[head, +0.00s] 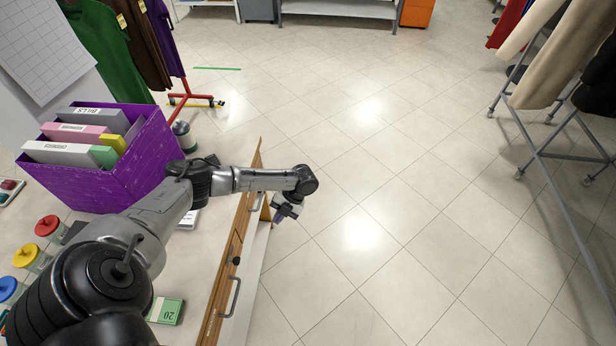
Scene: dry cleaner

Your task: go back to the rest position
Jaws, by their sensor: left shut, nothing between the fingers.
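My left arm comes in from the lower left and reaches over the counter. My left gripper (281,216) hangs just past the counter's front edge, beside the drawer fronts, pointing down. It is shut and holds nothing. My right gripper is not in view.
The counter (205,255) holds a purple box (150,165) of folders, lidded jars (48,226) and a green-and-white block (166,311). Drawers with handles (233,297) line its front. Clothes racks stand at the upper left and right (545,155). The tiled floor (400,200) between is clear.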

